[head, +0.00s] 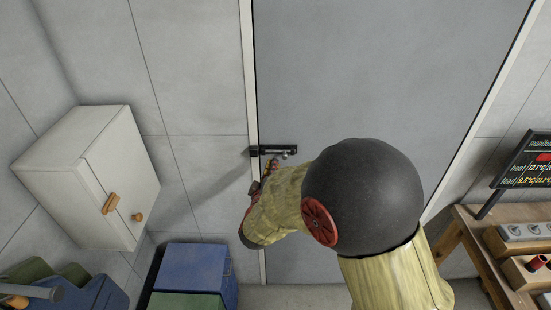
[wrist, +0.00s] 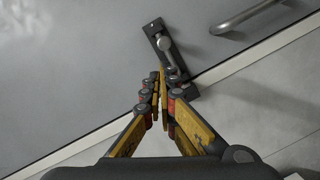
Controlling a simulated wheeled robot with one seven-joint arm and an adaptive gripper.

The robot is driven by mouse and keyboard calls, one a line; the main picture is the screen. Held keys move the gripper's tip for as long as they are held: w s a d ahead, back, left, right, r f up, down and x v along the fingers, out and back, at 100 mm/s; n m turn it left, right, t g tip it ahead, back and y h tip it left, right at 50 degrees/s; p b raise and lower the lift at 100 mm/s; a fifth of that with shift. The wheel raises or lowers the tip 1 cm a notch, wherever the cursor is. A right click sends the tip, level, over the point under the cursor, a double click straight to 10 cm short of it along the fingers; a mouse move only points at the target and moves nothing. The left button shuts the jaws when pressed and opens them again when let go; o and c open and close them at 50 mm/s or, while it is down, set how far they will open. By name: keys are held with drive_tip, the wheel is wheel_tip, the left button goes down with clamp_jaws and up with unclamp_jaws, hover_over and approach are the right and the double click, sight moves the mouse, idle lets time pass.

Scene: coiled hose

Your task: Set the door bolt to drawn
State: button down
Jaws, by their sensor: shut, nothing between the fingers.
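The door bolt (head: 278,149) is a dark plate with a metal bar and knob, mounted on the grey door (head: 350,75) at its left edge. In the wrist view the bolt (wrist: 158,33) runs down to a dark keeper (wrist: 186,90) at the white frame. The bar appears to reach toward the keeper, but my fingertips partly cover that end. My gripper (wrist: 160,82) is shut and empty, its tips beside the bolt below the knob (wrist: 163,43). I cannot tell whether they touch it. In the head view my gripper (head: 268,172) is just below the bolt, partly hidden by my arm.
A metal door handle (wrist: 245,17) is at the top right of the wrist view. A white cabinet (head: 75,170) hangs on the left, with a blue bin (head: 190,268) below. A wooden bench (head: 468,228) stands right, holding a dark sign (head: 525,165).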

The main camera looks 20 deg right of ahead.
drive_tip(key=v, duration=0.6)
drive_tip(key=shift+s, duration=0.1)
idle(0.3)
